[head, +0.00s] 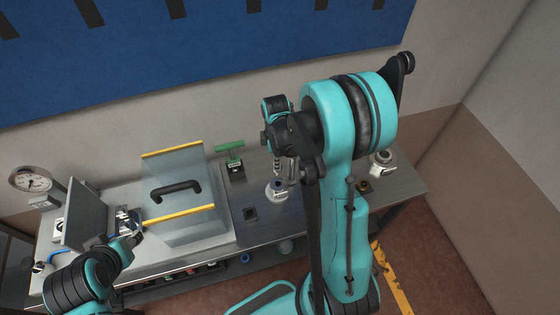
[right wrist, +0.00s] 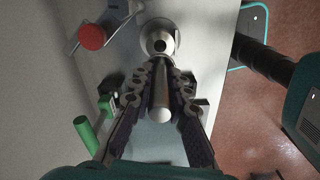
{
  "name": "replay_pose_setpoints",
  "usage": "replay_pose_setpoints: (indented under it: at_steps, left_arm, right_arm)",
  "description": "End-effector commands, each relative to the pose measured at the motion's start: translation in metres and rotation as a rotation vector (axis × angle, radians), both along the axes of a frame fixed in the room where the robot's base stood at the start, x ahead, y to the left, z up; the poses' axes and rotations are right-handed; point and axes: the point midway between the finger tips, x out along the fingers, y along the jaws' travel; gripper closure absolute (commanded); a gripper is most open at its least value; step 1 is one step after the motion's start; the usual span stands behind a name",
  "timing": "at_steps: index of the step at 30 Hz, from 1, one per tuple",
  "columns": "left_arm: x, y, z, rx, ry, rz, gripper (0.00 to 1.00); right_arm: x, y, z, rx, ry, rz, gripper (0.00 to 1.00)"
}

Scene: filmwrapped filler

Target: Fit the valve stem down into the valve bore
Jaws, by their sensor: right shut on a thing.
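My right gripper (right wrist: 160,70) is shut on a smooth silver rod, the valve stem (right wrist: 160,100), which lies between its fingers in the right wrist view. A round pale metal body with a dark hole, seemingly the valve bore (right wrist: 161,42), shows just beyond the fingertips. The hole looks open, with the stem apart from it; the exact gap cannot be told. In the head view my right gripper (head: 287,172) is above a pale round fitting (head: 276,191) on the bench, and my arm partly hides the area. My left gripper (head: 130,221) is by the guard box's left side; its fingers are unclear.
A clear guard box (head: 181,190) with yellow edges and a black handle stands left on the bench. A green T-handle (head: 230,147) stands behind. A red knob (right wrist: 92,37) shows in the right wrist view.

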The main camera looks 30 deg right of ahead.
Motion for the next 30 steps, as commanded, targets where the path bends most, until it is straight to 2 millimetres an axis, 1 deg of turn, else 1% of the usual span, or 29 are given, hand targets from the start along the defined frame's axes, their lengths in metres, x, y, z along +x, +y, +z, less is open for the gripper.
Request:
replay_pose_setpoints:
  at_steps: [7, 11, 17, 24, 30]
  left_arm:
    - [0.0, 0.0, -0.002, 0.0, 0.0, 0.0, 0.6]
    - [0.0, 0.0, -0.007, 0.0, 0.0, 0.0, 0.6]
    - [0.0, 0.0, -0.021, 0.0, 0.0, 0.0, 0.6]
    - [0.0, 0.0, -0.045, 0.0, 0.0, 0.0, 0.6]
    - [0.0, 0.0, -0.057, 0.0, 0.0, 0.0, 0.6]
  right_arm:
    - [0.0, 0.0, 0.0, 0.0, 0.0, -0.001, 1.0]
    - [0.0, 0.0, -0.002, 0.0, 0.0, -0.001, 1.0]
    - [0.0, 0.0, -0.018, 0.0, 0.0, -0.001, 1.0]
    - [0.0, 0.0, -0.043, 0.0, 0.0, -0.001, 1.0]
    - [0.0, 0.0, -0.057, 0.0, 0.0, -0.001, 1.0]
